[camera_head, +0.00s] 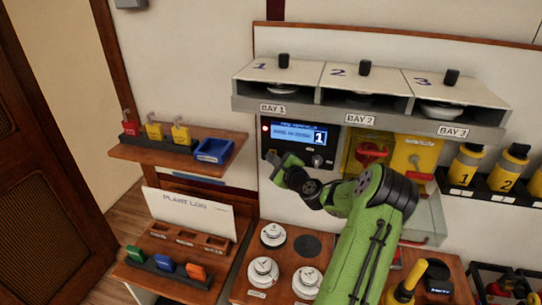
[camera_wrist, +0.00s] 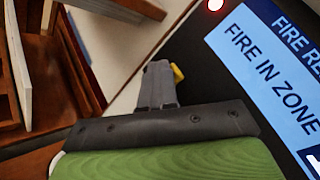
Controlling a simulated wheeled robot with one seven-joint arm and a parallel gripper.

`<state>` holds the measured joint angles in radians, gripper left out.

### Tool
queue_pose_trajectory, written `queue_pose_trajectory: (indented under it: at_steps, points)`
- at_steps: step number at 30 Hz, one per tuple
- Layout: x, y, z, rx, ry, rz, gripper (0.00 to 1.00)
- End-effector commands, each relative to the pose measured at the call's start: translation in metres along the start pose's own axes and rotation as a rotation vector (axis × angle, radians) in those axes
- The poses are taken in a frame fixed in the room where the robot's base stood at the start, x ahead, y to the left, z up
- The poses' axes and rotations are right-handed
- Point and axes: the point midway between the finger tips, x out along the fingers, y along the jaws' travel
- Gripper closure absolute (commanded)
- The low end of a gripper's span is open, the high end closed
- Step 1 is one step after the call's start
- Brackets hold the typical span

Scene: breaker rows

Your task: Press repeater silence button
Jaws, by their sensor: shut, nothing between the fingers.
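The repeater panel (camera_head: 333,150) is a dark unit on the wall under bay 1, with a lit blue display (camera_head: 298,134) marked 1. In the wrist view the display (camera_wrist: 265,65) reads "FIRE IN ZONE", and a red light (camera_wrist: 214,4) glows beside it. My gripper (camera_head: 273,160) is at the panel's lower left, fingers shut and empty. In the wrist view my gripper (camera_wrist: 158,72) partly covers a small yellow piece (camera_wrist: 177,72) just beside its tips; I cannot tell whether they touch. No silence button label is readable, and part of the lower panel is hidden by my gripper.
A dark knob (camera_head: 317,160) sits right of my gripper on the panel. The bay shelf (camera_head: 365,118) juts out above. A wooden shelf (camera_head: 125,153) with padlocks and a blue tray (camera_head: 213,150) is at left. Detectors (camera_head: 263,270) stand on the table below.

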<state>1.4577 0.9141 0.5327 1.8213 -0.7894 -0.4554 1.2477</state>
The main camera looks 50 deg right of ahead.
Motion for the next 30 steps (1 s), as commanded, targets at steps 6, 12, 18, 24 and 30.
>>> queue_pose_trajectory:
  at_steps: [6, 12, 18, 24, 30]
  points:
    - [-0.003, 0.002, 0.001, -0.001, 0.001, -0.001, 1.00]
    - [-0.006, 0.004, 0.004, -0.001, 0.001, -0.003, 1.00]
    - [-0.010, 0.007, 0.006, 0.000, 0.000, -0.001, 1.00]
    - [-0.026, 0.020, 0.017, -0.001, 0.001, -0.001, 1.00]
    - [-0.042, 0.032, 0.028, -0.001, 0.001, 0.000, 1.00]
